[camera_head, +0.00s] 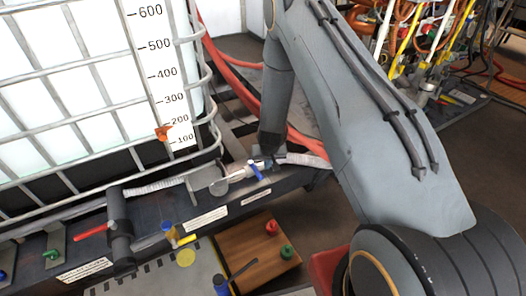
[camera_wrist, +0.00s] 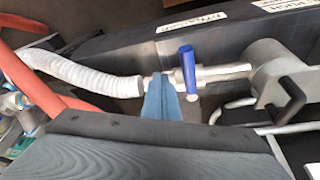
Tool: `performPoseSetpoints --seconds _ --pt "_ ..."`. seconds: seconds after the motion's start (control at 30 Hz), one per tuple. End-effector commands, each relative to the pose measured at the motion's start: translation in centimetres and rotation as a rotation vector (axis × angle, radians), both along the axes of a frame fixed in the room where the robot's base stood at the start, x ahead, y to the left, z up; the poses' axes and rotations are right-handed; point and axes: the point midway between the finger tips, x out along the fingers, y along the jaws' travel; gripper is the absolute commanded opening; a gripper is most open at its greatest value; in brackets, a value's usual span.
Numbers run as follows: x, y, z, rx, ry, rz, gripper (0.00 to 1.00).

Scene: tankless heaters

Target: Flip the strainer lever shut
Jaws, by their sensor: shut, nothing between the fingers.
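A blue lever (camera_head: 256,170) sits on a metal pipe fitting by the front rail; whether it is the strainer's own I cannot read from the labels. In the wrist view the blue lever (camera_wrist: 187,68) stands across the silver pipe, its long side crosswise to it. My gripper (camera_wrist: 160,84) is shut and empty, its blue-grey fingertips over the pipe just left of the lever. I cannot tell whether they touch it. In the head view my gripper (camera_head: 266,162) is small and partly hidden by my own wrist.
A white ribbed hose (camera_wrist: 85,75) joins the pipe at left, with red hoses (camera_wrist: 30,80) beyond. A grey block with a black handle (camera_wrist: 283,80) is at right. The caged white tank (camera_head: 80,90) stands behind the rail. A red-handled valve (camera_head: 92,232) and a wooden board (camera_head: 250,250) are nearby.

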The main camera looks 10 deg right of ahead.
Motion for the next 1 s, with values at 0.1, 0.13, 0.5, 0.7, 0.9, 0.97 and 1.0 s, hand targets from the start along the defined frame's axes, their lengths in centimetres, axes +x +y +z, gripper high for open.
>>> performPoseSetpoints --seconds 0.1,0.13,0.5,0.7,0.9,0.97,1.0 --pt "0.3 -0.4 1.6 0.0 -0.008 -0.002 0.0" --pt "0.3 -0.2 2.1 0.0 -0.008 -0.002 0.0" --pt "-0.2 1.9 8.0 -0.001 -0.01 -0.003 0.0" --pt "-0.4 2.5 9.5 -0.002 -0.009 -0.001 0.0" --pt "-0.4 2.6 9.8 -0.002 -0.009 -0.001 0.0" --pt "-0.4 2.6 9.7 -0.002 -0.009 -0.001 0.0" --pt "-0.4 2.6 9.7 -0.002 -0.009 -0.001 0.0"
